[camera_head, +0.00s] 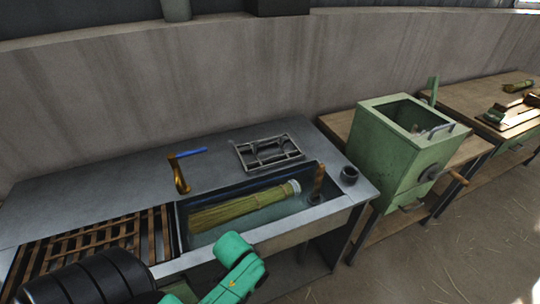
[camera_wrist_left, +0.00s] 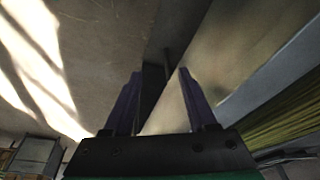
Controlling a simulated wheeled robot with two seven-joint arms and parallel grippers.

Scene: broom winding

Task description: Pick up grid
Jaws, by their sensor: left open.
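A grey metal wire grid (camera_head: 268,152) lies flat on the metal worktop, behind the basin, in the head view. A slatted wooden grid (camera_head: 92,240) is set into the left end of the same worktop. In the left wrist view my left gripper (camera_wrist_left: 160,80) is open, with two dark fingers apart and nothing between them. Its fingertips do not show in the head view, where green and black parts of my arm cover the bottom left. I cannot make out the wire grid in the wrist view. My right gripper is not in view.
The basin (camera_head: 250,234) holds a straw bundle (camera_head: 240,208), whose straw also shows in the wrist view (camera_wrist_left: 285,112). A blue-handled tool (camera_head: 187,153) lies left of the wire grid. A dark cup (camera_head: 349,175) stands at the right edge. A green box machine (camera_head: 400,150) stands farther right.

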